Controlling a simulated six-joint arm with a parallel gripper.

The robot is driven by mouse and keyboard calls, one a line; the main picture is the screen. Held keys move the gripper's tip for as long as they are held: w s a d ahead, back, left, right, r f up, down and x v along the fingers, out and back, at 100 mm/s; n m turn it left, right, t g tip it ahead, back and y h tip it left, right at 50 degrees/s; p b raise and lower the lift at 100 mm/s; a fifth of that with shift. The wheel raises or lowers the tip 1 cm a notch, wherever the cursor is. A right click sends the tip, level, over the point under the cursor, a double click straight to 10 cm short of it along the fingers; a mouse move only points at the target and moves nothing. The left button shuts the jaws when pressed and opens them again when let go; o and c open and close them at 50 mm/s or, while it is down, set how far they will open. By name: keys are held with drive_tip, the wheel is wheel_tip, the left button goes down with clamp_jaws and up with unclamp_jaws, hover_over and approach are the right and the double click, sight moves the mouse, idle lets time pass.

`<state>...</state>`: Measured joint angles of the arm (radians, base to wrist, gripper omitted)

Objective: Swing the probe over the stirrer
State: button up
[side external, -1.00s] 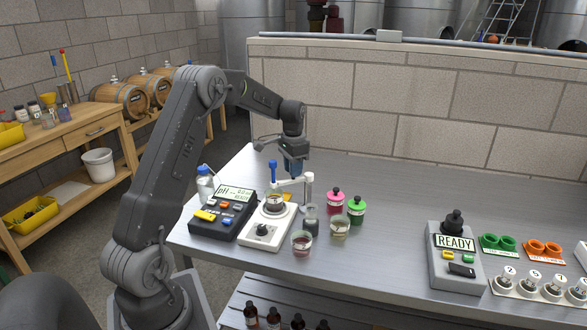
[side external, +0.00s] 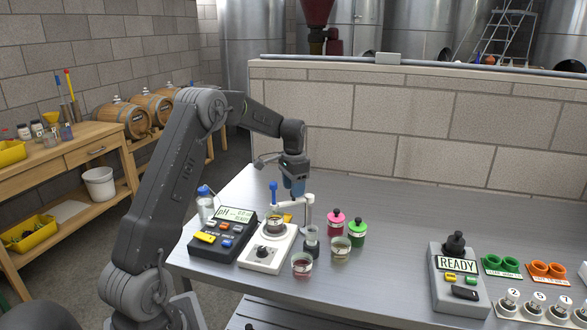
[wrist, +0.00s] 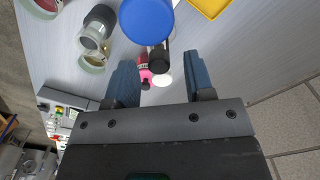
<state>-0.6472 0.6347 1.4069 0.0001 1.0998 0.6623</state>
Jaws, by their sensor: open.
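The probe (side external: 273,187) has a blue top and hangs from a white swing arm on a post (side external: 308,212). In the side view its line meets the beaker (side external: 275,225) on the white stirrer (side external: 267,247); I cannot tell whether its tip is in it. The wrist view shows a large blue round top, likely the probe's (wrist: 147,18), beyond the fingertips. My gripper (side external: 292,190) is open, pointing down behind and right of the probe, near the swing arm. Its two blue fingers (wrist: 160,72) are apart, with nothing seen gripped between them.
The pH meter (side external: 222,237) stands left of the stirrer. Glass beakers (side external: 302,264) and pink (side external: 336,222) and green-capped (side external: 357,232) bottles stand to its right. A READY device (side external: 458,275) is farther right. The bench between is clear; a block wall (side external: 430,120) rises behind.

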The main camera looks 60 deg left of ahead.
wheel_tip(320, 180, up, 13)
idle(0.3)
idle(0.4)
drive_tip(key=s+d+r+t+y, duration=0.1)
drive_tip(key=s+d+r, duration=0.2)
drive_tip(key=d, duration=0.6)
drive_tip(key=s+d+r+t, duration=0.1)
drive_tip(key=s+d+r, duration=0.25)
drive_tip(key=d, duration=0.55)
drive_tip(key=s+d+f+t, duration=0.1)
drive_tip(key=s+d+f, duration=0.2)
drive_tip(key=s+d, duration=0.4)
drive_tip(key=s+d+f+t+h, duration=0.1)
drive_tip(key=s+d+f, duration=0.3)
drive_tip(key=s, duration=0.6)
drive_tip(key=d+t, duration=0.1)
drive_tip(key=d, duration=0.1)
drive_tip(key=shift+d+t, duration=0.3)
drive_tip(key=shift+d, duration=0.1)
